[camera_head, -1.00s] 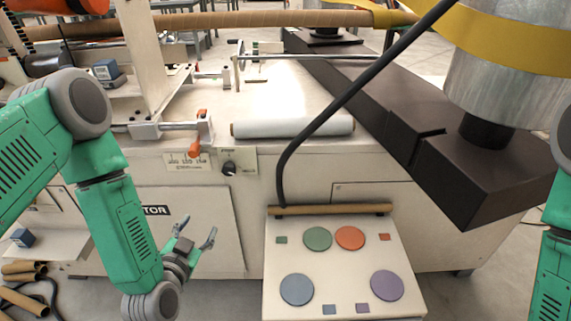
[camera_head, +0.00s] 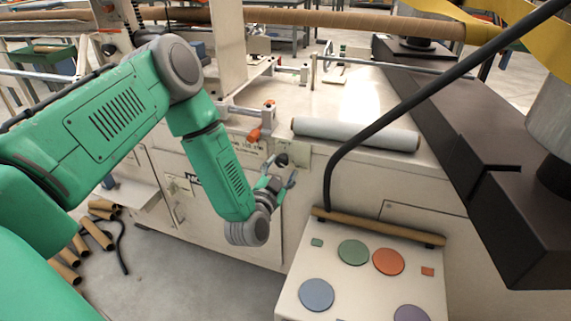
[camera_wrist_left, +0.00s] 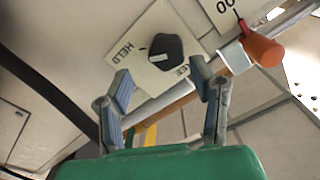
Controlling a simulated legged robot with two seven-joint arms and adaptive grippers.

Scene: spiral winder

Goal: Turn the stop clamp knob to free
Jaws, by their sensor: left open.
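The stop clamp knob (camera_head: 282,160) is a small black knob on a pale plate on the front of the cream machine. In the left wrist view the knob (camera_wrist_left: 167,48) sits on its plate, with "HELD" lettered to one side and a partly hidden word ending in "EE" to the other. A short white mark shows on the knob; I cannot tell surely which word it points to. My left gripper (camera_head: 279,182) is open and empty, just below and in front of the knob. In the left wrist view its fingers (camera_wrist_left: 161,82) stand either side of the knob, apparently short of it.
A white roll (camera_head: 356,134) lies on the machine top. A button panel (camera_head: 348,280) stands below right. Cardboard tubes (camera_head: 97,234) lie on the floor.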

